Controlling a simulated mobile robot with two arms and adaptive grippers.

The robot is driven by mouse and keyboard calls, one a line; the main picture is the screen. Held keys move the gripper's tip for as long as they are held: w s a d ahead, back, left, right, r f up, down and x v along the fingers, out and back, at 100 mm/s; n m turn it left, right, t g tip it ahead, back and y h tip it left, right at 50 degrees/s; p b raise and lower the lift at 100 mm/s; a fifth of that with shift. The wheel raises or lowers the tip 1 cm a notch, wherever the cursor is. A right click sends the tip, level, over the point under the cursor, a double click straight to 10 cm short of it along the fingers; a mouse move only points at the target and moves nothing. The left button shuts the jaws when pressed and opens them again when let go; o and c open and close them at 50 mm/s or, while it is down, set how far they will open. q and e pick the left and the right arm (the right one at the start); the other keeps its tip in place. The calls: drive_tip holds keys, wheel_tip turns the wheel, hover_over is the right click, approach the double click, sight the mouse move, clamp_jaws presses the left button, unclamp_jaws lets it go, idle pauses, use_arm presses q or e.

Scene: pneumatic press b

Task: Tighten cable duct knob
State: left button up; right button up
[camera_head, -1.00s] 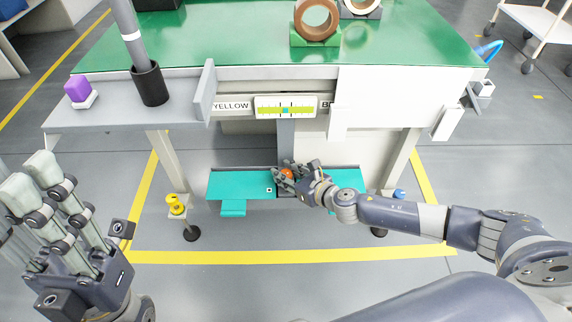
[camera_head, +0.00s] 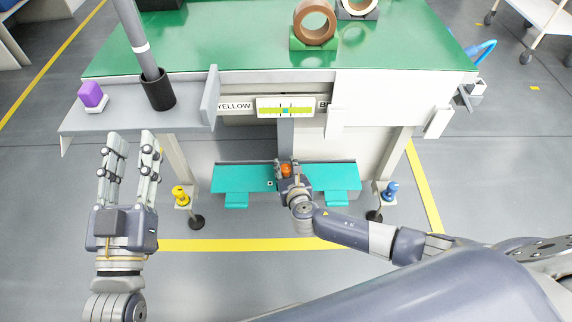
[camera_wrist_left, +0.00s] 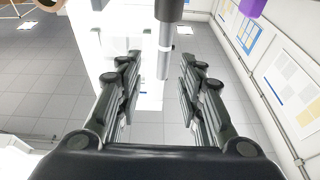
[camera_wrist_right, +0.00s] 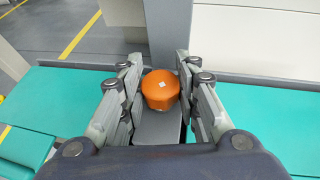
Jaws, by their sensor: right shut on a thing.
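The orange knob (camera_head: 286,170) sits at the middle of the teal cable duct (camera_head: 232,179) under the table. In the right wrist view the knob (camera_wrist_right: 160,92) is round, with a small white square on top, and stands on a grey bracket. My right gripper (camera_head: 285,167) is at the knob, with its fingers on both sides, shut on it. My left gripper (camera_head: 132,142) is open and empty at the left, in front of the grey side shelf. In the left wrist view its fingers (camera_wrist_left: 158,65) are wide apart with nothing between them.
A black cup (camera_head: 159,92) with a grey pole and a purple button (camera_head: 92,94) are on the grey shelf (camera_head: 130,117). A yellow knob (camera_head: 181,195) and a blue knob (camera_head: 390,190) flank the duct near the floor.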

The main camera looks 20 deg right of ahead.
drive_tip(key=m+h+p, duration=0.1)
drive_tip(key=m+h, duration=0.2)
drive_tip(key=shift+a+r+g+h, duration=0.1)
drive_tip(key=shift+a+g+h, duration=0.05)
drive_tip(key=shift+g+h, duration=0.2)
drive_tip(key=shift+m+g+h, duration=0.25)
drive_tip(key=shift+m+h, duration=0.1)
drive_tip(key=shift+m, duration=0.15)
drive_tip(key=shift+m+h, duration=0.4)
drive_tip(key=shift+m+g+h, duration=0.5)
drive_tip(key=shift+m+h, duration=0.1)
use_arm(q)
drive_tip(key=shift+w+a+f+g+b, duration=0.1)
drive_tip(key=shift+w+f+g+b, duration=0.1)
drive_tip(key=shift+f+g, duration=0.4)
drive_tip(key=shift+w+f+g+b, duration=0.1)
drive_tip(key=shift+f+g+b, duration=0.1)
drive_tip(key=shift+f, duration=0.65)
use_arm(e)
drive_tip(key=shift+w+d+m+g+h, duration=0.1)
drive_tip(key=shift+d+m+g+h, duration=0.1)
drive_tip(key=shift+m+g+h, duration=0.5)
drive_tip(key=o, duration=1.1)
drive_tip(key=shift+a, duration=0.1)
